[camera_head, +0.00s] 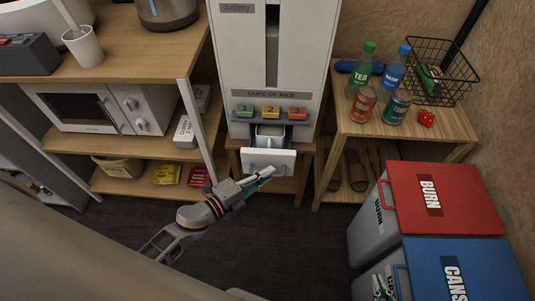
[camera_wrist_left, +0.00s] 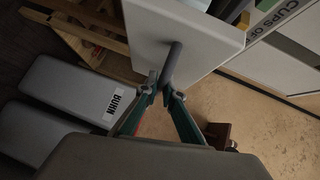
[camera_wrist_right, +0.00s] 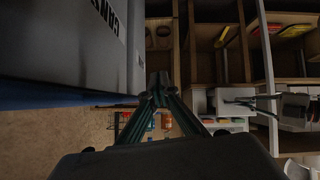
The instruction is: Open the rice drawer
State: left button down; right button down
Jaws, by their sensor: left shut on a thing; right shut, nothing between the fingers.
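The rice dispenser (camera_head: 240,60) is a tall white cabinet marked "CUPS OF RICE". Its drawer (camera_head: 285,157) is pulled out below the numbered buttons, and a pale container shows inside it. My left gripper (camera_head: 268,173) is at the drawer's front. In the left wrist view, the left fingers (camera_wrist_left: 160,92) are shut on the grey bar handle (camera_wrist_left: 173,62) of the white drawer front (camera_wrist_left: 200,28). My right gripper (camera_wrist_right: 158,88) is shut and empty in the right wrist view, beside a grey bin.
A red-lidded bin (camera_head: 440,190) and a blue-lidded bin (camera_head: 470,265) stand at the right. A side table (camera_head: 345,125) holds bottles, cans and a wire basket. Shelves with a microwave (camera_head: 90,108) are at the left. Dark floor (camera_head: 290,235) lies clear in front of the drawer.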

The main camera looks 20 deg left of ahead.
pick_arm(q)
jog(key=s+d, duration=0.3)
jog(key=s, duration=0.8)
jog(key=shift+s+b, duration=0.25)
jog(key=shift+b, duration=0.2)
pick_arm(e)
jog(key=shift+w+a+r, duration=0.3)
jog(key=shift+w+a, duration=0.05)
jog(key=shift+w, duration=0.05)
pick_arm(q)
jog(key=shift+d, duration=0.1)
pick_arm(e)
jog(key=shift+d, duration=0.1)
pick_arm(q)
jog(key=c, duration=2.2)
grip_release()
jog(key=shift+o, duration=0.2)
jog(key=v, duration=1.2)
pick_arm(e)
jog(key=shift+s+f, duration=0.15)
jog(key=shift+f, duration=0.05)
jog(key=shift+r, duration=0.1)
